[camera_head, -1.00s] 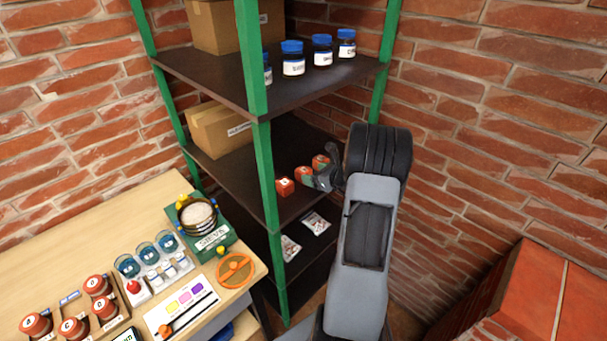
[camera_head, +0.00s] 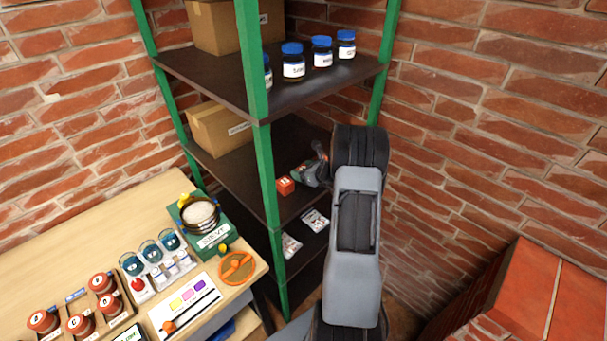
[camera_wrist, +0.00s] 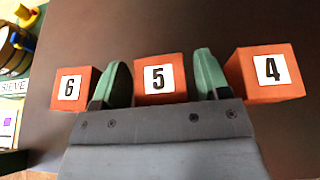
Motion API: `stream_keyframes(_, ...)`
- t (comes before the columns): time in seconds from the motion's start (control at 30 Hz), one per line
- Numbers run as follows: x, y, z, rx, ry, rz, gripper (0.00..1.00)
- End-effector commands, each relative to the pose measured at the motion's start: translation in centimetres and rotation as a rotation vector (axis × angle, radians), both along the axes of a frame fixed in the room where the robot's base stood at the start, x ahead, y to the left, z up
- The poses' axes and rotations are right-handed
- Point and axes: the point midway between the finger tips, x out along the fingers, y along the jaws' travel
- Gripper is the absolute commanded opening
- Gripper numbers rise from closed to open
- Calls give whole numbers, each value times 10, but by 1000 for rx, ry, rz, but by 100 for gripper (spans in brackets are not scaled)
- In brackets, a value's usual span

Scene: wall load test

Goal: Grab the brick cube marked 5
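The brick cube marked 5 (camera_wrist: 160,78) is orange-red with a white label and sits on a dark shelf in the wrist view. My gripper (camera_wrist: 158,75) is open, with one green finger on each side of cube 5. The cube stands between the fingers, and small gaps seem to show on both sides. The cube marked 6 (camera_wrist: 77,88) is just left of the left finger, and the cube marked 4 (camera_wrist: 266,73) is just right of the right finger. In the head view my gripper (camera_head: 306,174) reaches into the middle shelf and largely hides the cubes, except one orange cube (camera_head: 285,186).
The green-posted rack's dark middle shelf (camera_head: 238,172) also holds a cardboard box (camera_head: 215,132). The upper shelf with blue-lidded jars (camera_head: 293,62) is above my gripper. A green rack post (camera_head: 268,180) stands in front. A wooden table with a sieve (camera_head: 202,217) is at left.

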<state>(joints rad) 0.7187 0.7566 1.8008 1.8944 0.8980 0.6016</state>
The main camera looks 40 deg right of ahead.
Motion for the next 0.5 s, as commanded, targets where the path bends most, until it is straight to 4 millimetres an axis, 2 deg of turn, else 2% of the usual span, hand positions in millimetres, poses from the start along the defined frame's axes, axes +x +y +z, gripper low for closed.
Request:
stream_keyframes(0.07, 0, 0, 0, 0, 0, 0, 61)
stream_keyframes(0.5, 0, 0, 0, 0, 0, 0, 20)
